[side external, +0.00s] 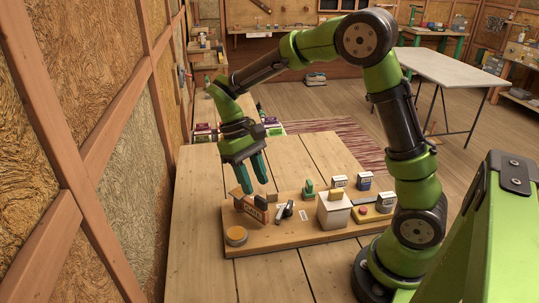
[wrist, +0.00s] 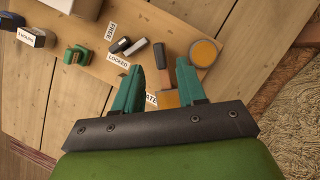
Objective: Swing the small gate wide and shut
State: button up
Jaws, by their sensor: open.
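The small wooden gate (side external: 254,211) stands at the left part of the wooden board (side external: 284,240), with a white label on its face. In the wrist view the gate (wrist: 167,98) shows between my fingers, and its label, reading "ATE", is partly covered by a finger. My gripper (side external: 256,187) is open, with teal fingers pointing down just above the gate. In the wrist view my gripper (wrist: 159,66) has its fingertips well apart with nothing clearly held. I cannot tell whether a finger touches the gate. Its hinge is not clear.
A green piece (side external: 309,188), a white box (side external: 334,211) and small labelled boxes stand farther right. The tabletop's left side is clear.

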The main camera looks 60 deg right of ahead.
aim_at(260, 198)
jog(key=shift+x, duration=2.25)
grip_shut()
